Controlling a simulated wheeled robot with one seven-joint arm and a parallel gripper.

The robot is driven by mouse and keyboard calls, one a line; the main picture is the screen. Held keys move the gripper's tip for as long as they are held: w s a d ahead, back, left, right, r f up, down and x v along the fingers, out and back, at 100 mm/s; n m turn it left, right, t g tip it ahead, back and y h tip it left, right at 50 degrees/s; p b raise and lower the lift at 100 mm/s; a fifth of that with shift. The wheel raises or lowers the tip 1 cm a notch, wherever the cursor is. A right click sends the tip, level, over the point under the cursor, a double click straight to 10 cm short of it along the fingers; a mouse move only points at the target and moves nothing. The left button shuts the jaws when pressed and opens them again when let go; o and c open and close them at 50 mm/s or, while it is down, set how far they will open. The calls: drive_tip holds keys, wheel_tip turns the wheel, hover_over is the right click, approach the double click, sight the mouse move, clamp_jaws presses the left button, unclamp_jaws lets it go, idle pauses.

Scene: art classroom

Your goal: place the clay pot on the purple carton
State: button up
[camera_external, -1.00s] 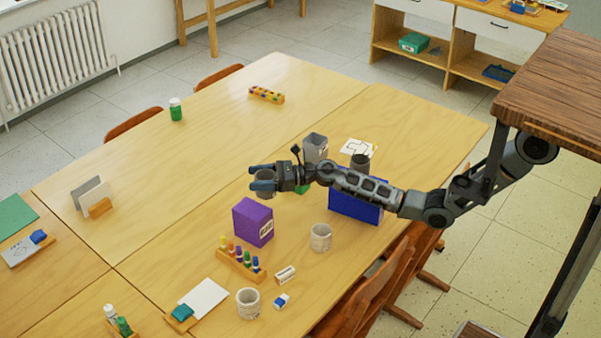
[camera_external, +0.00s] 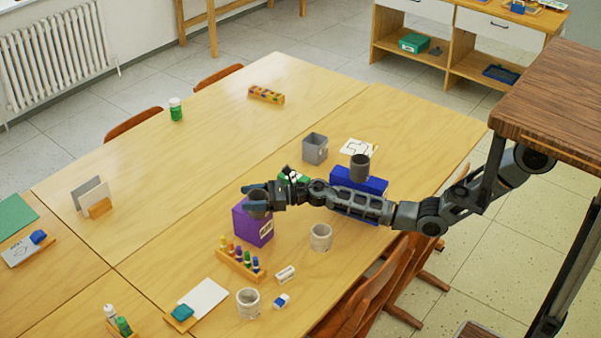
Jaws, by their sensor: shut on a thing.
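My gripper (camera_external: 259,195) is shut on a small grey-brown clay pot (camera_external: 258,210), partly hidden by the fingers. The pot overlaps the carton's top in the picture, and the gripper is directly over or at the carton's top. I cannot tell whether the pot touches the carton.
A dark pot (camera_external: 360,167) stands on a blue box (camera_external: 372,185) beneath my arm. A grey square container (camera_external: 314,149) stands behind. Pale pots (camera_external: 320,237) (camera_external: 248,303) and a rack of coloured bottles (camera_external: 240,264) are in front.

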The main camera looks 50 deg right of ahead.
drive_tip(key=o, duration=1.2)
drive_tip(key=shift+f, duration=0.1)
drive_tip(key=shift+c, duration=0.2)
